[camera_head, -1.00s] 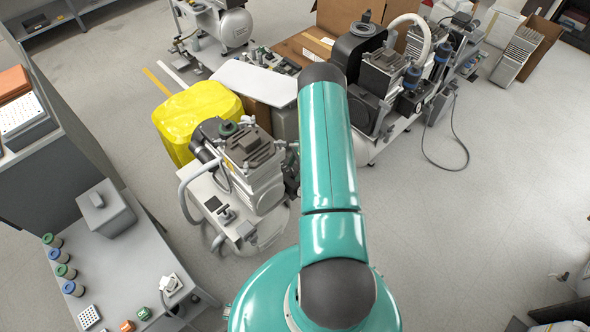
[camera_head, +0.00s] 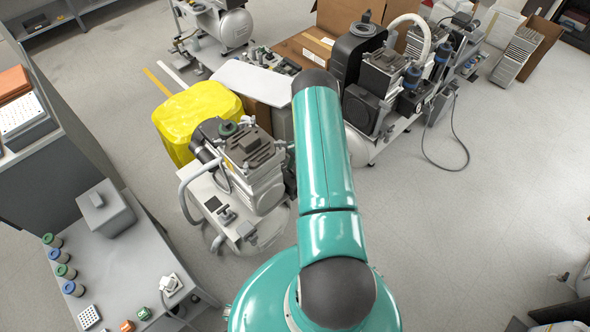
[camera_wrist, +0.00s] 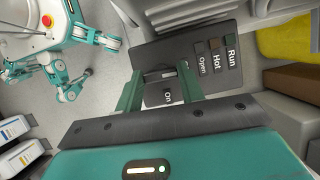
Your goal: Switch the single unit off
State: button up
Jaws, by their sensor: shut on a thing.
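In the wrist view, a dark control panel (camera_wrist: 188,47) carries the labels On, Open, Hot and Run. My gripper (camera_wrist: 159,80) is at this panel, with its two teal fingers on either side of a small switch (camera_wrist: 160,74) beside the word On. The fingers are shut on the switch, and its exact position is hard to read. In the head view, a compressor unit (camera_head: 250,160) on a pale base stands just left of my arm. My gripper is hidden there behind the arm.
A yellow cover (camera_head: 195,115) lies beside the compressor unit and also shows in the wrist view (camera_wrist: 290,42). A larger compressor set (camera_head: 385,85) stands behind to the right. A grey bench (camera_head: 130,265) is at the left. Open floor lies to the right.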

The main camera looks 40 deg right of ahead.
jog(key=shift+n, duration=0.4)
jog(key=o, duration=1)
jog(key=v, duration=1.4)
jog(key=shift+w, duration=0.15)
